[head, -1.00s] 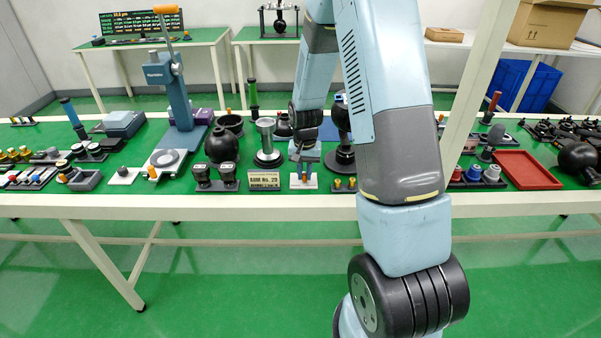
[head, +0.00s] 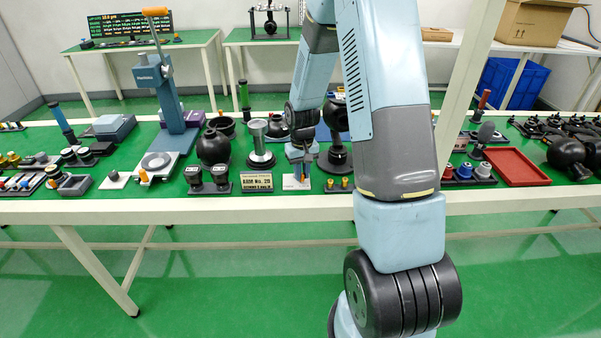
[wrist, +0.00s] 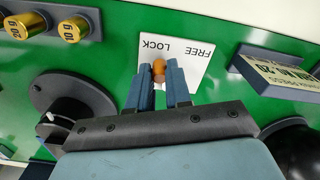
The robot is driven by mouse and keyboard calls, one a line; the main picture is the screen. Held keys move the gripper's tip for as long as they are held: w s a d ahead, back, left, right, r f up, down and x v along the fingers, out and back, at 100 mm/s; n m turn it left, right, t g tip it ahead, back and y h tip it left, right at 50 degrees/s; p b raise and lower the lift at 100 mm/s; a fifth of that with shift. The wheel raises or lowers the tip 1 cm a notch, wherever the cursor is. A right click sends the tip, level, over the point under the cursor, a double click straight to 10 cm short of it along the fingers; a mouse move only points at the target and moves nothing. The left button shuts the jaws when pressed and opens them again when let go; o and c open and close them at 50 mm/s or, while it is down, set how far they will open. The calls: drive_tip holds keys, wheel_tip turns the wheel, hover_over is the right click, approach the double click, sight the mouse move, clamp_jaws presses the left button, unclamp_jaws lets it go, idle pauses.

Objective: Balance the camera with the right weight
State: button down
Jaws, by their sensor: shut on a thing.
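My gripper (wrist: 160,88) has its blue fingers around a small orange knob (wrist: 158,68) over a white plate (wrist: 190,52) lettered FREE and LOCK. In the head view my gripper (head: 298,165) is low over the same plate (head: 290,184). Two brass weights (wrist: 73,29) stand on a dark base at the upper left of the wrist view; their labels are hard to read. They show in the head view (head: 338,184) just right of the plate. A black framed rig (head: 269,20) holding a dark object stands on the back table; I cannot tell whether it is the camera.
A black round-based stand (head: 335,160) is close behind on the right. A red tray (head: 515,168) lies farther right. Several tools and parts crowd the green bench (head: 126,181).

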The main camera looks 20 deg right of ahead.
drive_tip(key=c, duration=1.1)
unclamp_jaws()
drive_tip(key=shift+o, duration=0.2)
wheel_tip(320, 180, up, 14)
drive_tip(key=shift+f, duration=0.15)
drive_tip(key=s+a+r+t, duration=0.2)
drive_tip(key=s+r+t, duration=0.1)
drive_tip(key=s+r, duration=1.05)
drive_tip(key=s+r+t, duration=0.1)
drive_tip(key=s+r, duration=0.2)
drive_tip(key=s, duration=0.4)
drive_tip(key=s+a+r+t, duration=0.1)
drive_tip(key=s+r, duration=0.3)
drive_tip(key=s, duration=0.2)
drive_tip(key=shift+s+a+t, duration=0.25)
drive_tip(key=shift+s+t, duration=0.05)
drive_tip(key=shift+s, duration=0.1)
